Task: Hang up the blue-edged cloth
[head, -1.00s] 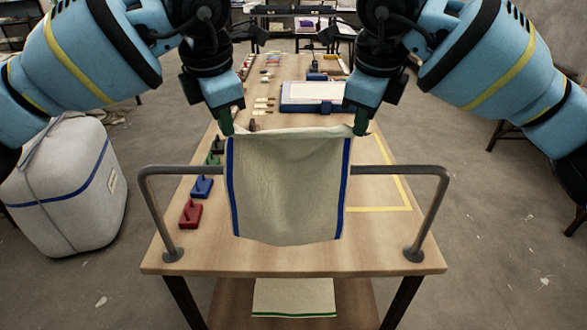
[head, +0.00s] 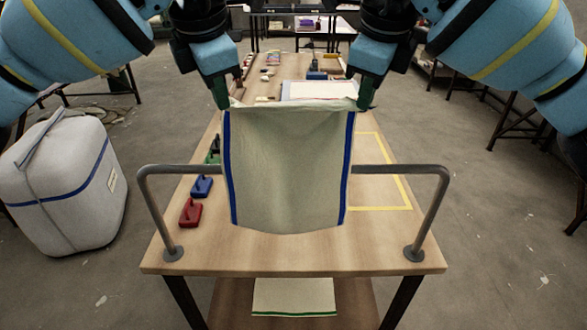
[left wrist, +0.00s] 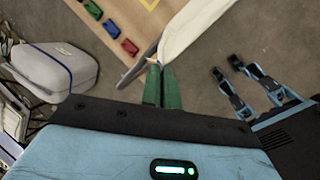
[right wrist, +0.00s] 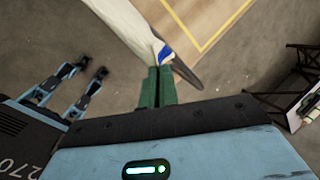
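The blue-edged cloth (head: 288,165) is off-white with a blue stripe down each side. It hangs spread between my two grippers and covers the middle of the grey rail (head: 400,169) in the head view. My left gripper (head: 222,101) is shut on its upper left corner, and my right gripper (head: 366,100) on its upper right corner. The left wrist view shows the green fingers (left wrist: 162,86) together at the cloth (left wrist: 190,28). The right wrist view shows the same at a blue-edged corner (right wrist: 164,53). Contact between cloth and rail cannot be told.
The rail stands on the wooden table (head: 290,258). Red (head: 190,212) and blue (head: 202,187) blocks with pegs stand at left, a yellow outline (head: 395,180) at right. A green-striped cloth (head: 293,297) lies on the lower shelf. A white bag (head: 65,190) is on the floor.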

